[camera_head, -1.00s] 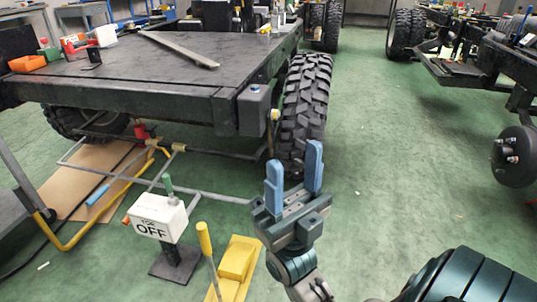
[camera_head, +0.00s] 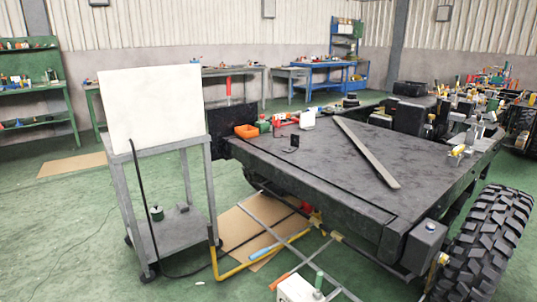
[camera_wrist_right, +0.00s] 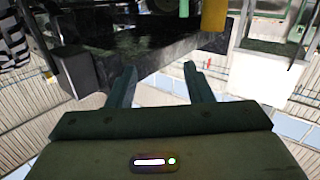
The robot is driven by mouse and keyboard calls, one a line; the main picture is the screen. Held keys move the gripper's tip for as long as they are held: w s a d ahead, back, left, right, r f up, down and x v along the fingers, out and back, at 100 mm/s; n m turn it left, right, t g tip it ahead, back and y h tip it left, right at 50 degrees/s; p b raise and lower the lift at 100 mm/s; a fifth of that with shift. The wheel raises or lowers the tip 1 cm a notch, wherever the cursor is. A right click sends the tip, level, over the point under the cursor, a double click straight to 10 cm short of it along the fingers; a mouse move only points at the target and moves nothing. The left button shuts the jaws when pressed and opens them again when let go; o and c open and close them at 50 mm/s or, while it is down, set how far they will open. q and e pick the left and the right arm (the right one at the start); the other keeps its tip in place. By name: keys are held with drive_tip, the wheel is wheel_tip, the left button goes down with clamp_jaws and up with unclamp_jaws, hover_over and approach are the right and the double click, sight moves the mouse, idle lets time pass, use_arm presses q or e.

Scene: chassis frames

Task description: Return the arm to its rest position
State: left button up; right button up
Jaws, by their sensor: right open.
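My right gripper (camera_wrist_right: 161,88) shows in the right wrist view, with its two fingers spread apart and nothing between them. The dark edge of the chassis (camera_wrist_right: 150,50) lies beyond the fingertips there, and I cannot tell the distance. In the head view neither gripper nor arm is visible. The chassis frame (camera_head: 320,165) with its flat dark deck stands at the centre right of that view.
A grey cart (camera_head: 170,170) with a white panel (camera_head: 153,100) stands left of the chassis. A big tyre (camera_head: 485,235) is at the lower right. A white box (camera_head: 297,289) and a yellow bar (camera_head: 238,268) are low in front. Green floor (camera_head: 50,230) is open at left.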

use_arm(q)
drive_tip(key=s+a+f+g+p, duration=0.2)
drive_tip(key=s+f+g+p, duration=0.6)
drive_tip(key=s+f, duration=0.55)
use_arm(e)
drive_tip(key=s+d+f+g, duration=0.2)
drive_tip(key=s+f+g, duration=0.6)
drive_tip(key=s+f, duration=0.55)
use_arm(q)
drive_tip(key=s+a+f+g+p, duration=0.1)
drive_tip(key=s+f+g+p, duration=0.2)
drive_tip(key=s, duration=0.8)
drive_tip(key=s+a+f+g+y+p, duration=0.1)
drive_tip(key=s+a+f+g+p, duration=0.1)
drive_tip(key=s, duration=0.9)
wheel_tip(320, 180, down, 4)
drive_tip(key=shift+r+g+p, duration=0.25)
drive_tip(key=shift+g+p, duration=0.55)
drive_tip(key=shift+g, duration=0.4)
use_arm(e)
drive_tip(key=s+d+f+g, duration=0.1)
drive_tip(key=s+f+g, duration=0.2)
drive_tip(key=s, duration=0.8)
drive_tip(key=s+d+f+g+h, duration=0.1)
drive_tip(key=s+f+g, duration=0.3)
drive_tip(key=s, duration=0.7)
drive_tip(key=shift+d+f, duration=0.45)
drive_tip(key=shift+f, duration=0.3)
